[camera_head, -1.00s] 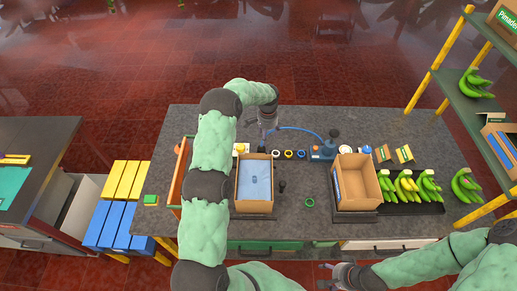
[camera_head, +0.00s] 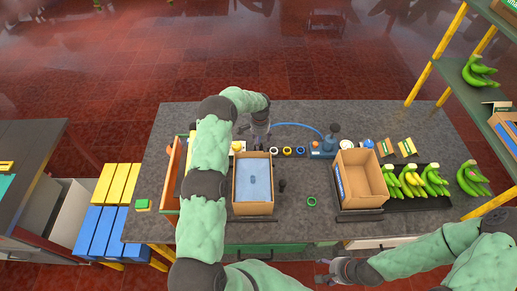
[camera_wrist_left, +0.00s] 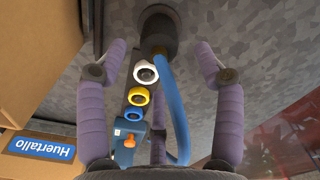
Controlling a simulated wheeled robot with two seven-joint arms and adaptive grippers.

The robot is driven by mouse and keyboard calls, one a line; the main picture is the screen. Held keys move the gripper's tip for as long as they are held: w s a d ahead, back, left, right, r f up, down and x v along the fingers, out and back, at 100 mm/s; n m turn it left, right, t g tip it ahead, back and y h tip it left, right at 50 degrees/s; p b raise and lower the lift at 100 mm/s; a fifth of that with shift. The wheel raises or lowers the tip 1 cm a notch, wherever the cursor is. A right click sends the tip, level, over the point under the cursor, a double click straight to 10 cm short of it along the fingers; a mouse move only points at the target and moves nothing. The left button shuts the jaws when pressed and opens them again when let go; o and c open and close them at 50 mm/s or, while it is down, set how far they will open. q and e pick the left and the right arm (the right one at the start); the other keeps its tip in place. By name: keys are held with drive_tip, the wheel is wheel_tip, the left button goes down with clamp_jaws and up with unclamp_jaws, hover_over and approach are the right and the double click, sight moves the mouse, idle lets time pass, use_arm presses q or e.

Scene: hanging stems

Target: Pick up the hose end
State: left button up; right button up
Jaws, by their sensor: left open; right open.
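A blue hose (camera_head: 298,126) arches over the back of the grey bench, from the blue pump-like unit (camera_head: 325,148) leftward to my left gripper (camera_head: 257,139). In the left wrist view the hose (camera_wrist_left: 175,100) runs up into a dark cylindrical end piece (camera_wrist_left: 158,34). My left gripper (camera_wrist_left: 160,62) is open, its fingers on either side of the end piece and apart from it. In the head view the hose end is hidden at the gripper. My right gripper (camera_head: 330,270) is open and empty at the bench's front.
White (camera_wrist_left: 145,72), yellow (camera_wrist_left: 138,96) and blue rings lie near the hose. An open cardboard box (camera_head: 253,207) stands in front of my left gripper, another (camera_head: 363,182) to the right. An orange-sided crate (camera_head: 172,165) is left; bananas (camera_head: 411,182) sit right.

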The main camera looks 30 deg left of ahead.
use_arm(q)
drive_tip(key=shift+a+f+p, duration=0.15)
drive_tip(key=shift+f+p, duration=0.4)
drive_tip(key=shift+f, duration=2.1)
drive_tip(key=c, duration=1.3)
